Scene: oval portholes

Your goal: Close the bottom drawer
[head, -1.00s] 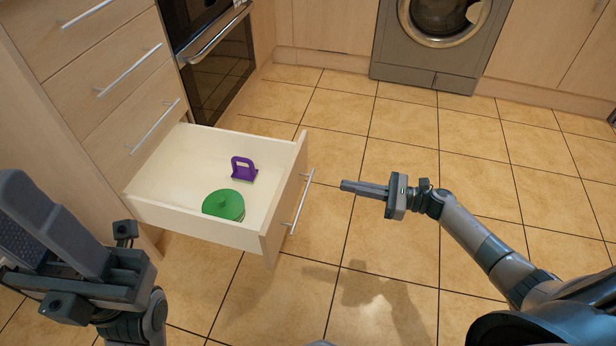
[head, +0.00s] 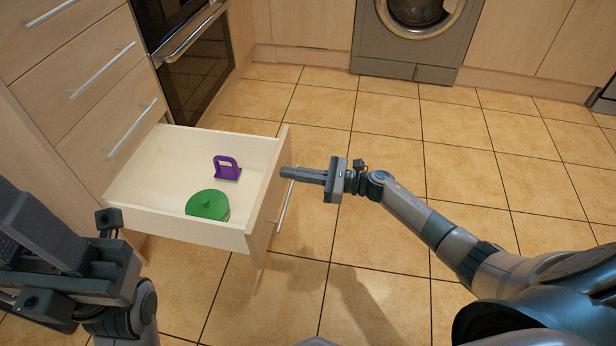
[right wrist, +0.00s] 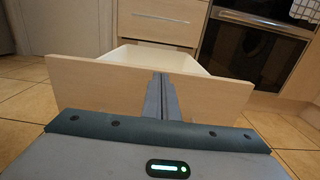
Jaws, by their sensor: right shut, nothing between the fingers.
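The bottom drawer (head: 150,220) is pulled out from the wooden cabinet at the left of the head view. Its front panel carries a silver bar handle (head: 284,208). Inside lie a green round lidded item (head: 208,205) and a purple handled item (head: 227,167). My right gripper (head: 284,172) is shut and empty, its tips at the outer side of the front panel near the handle's upper end. In the right wrist view the fingers (right wrist: 160,82) point at the drawer front (right wrist: 95,90); contact is unclear. My left gripper (head: 45,235) is at the lower left, partly cut off, away from the drawer.
Closed drawers with bar handles (head: 132,128) are above the open one. An oven (head: 190,75) stands beside the cabinet, and a washing machine (head: 408,45) is at the back. The tiled floor (head: 400,290) is clear.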

